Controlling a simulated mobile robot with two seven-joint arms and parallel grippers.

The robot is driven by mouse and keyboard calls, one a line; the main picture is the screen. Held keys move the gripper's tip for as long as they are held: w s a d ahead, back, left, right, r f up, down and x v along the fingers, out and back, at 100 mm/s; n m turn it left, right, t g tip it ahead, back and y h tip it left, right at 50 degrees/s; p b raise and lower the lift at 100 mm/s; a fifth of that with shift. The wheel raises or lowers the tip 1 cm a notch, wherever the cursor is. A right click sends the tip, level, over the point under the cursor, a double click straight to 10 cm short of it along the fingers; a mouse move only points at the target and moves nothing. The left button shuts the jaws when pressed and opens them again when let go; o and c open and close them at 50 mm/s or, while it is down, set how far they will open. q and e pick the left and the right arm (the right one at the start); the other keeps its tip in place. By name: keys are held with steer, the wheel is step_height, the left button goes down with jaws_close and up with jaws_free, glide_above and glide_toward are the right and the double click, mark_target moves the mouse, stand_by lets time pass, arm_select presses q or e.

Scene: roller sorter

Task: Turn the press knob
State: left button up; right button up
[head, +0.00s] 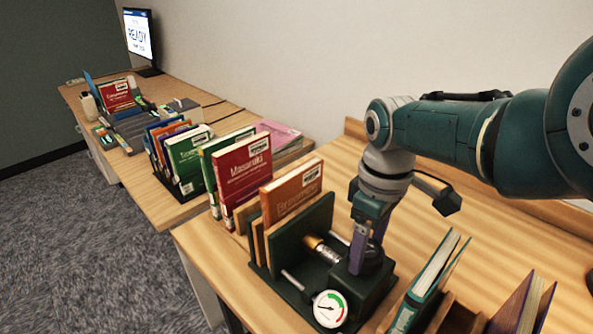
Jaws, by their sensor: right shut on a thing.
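The dark green book press (290,242) stands on the near wooden table, with a brown book (292,190) and light boards upright in it. A brass and silver screw (321,248) runs from its plate to the block at the right. A round gauge (329,308) with a white, green and red face sits at its front. My right gripper (366,258) points down at this block and is shut on the press knob, which the fingers mostly hide. My left gripper is not in view.
Red and green books (241,175) stand left of the press, and more books (186,157) stand on the farther table. A teal book (428,283) and other books in a wooden rack stand close to the right. A screen (139,36) reads READY at the back.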

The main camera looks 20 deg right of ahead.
steer(key=n, duration=0.3)
steer(key=shift+n, duration=0.3)
steer(key=n, duration=0.3)
steer(key=shift+n, duration=0.3)
steer(key=n, duration=0.4)
steer(key=shift+n, duration=0.3)
steer(key=n, duration=0.3)
steer(key=shift+n, duration=0.3)
steer(key=n, duration=0.3)
steer(key=shift+n+b, duration=0.35)
steer(key=shift+n, duration=0.05)
steer(key=n, duration=0.4)
steer(key=shift+b, duration=0.35)
steer(key=n+b, duration=0.1)
steer(key=n, duration=0.3)
steer(key=shift+f+n+b, duration=0.1)
steer(key=shift+n+b, duration=0.4)
steer(key=shift+n, duration=0.4)
steer(key=n+b, duration=0.5)
steer(key=b, duration=0.5)
steer(key=shift+f, duration=0.15)
steer(key=shift+r+n+b, duration=0.2)
steer(key=shift+n+b, duration=0.3)
steer(key=shift+b, duration=0.2)
